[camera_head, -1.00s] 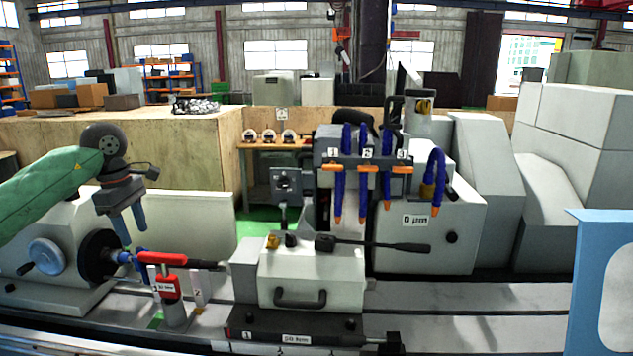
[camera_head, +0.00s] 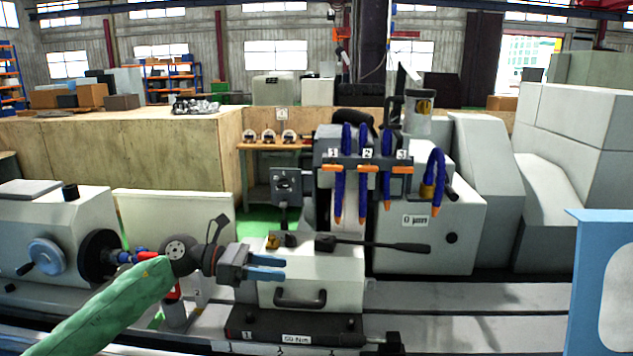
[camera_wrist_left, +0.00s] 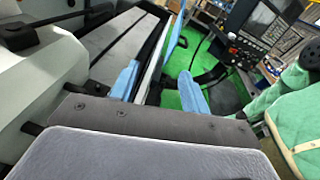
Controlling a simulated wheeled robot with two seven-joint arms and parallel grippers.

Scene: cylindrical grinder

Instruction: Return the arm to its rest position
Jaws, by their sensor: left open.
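My left arm, in a green sleeve, comes in from the lower left in the head view. Its gripper (camera_head: 268,267) points right with two blue fingers apart and nothing between them. The gripper is in front of the white tailstock block (camera_head: 330,272), close to its left side; I cannot tell whether they touch. The left wrist view shows both blue fingers of the left gripper (camera_wrist_left: 165,88), spread with an empty gap. My forearm hides much of the red-handled tool (camera_head: 174,292) by the workhead. My right gripper does not show.
The workhead (camera_head: 75,235) with its handwheel stands at the left. Blue coolant hoses (camera_head: 363,180) with orange tips hang above the tailstock. A light blue panel (camera_head: 590,285) stands at the right edge. The machine bed (camera_head: 460,300) right of the tailstock is clear.

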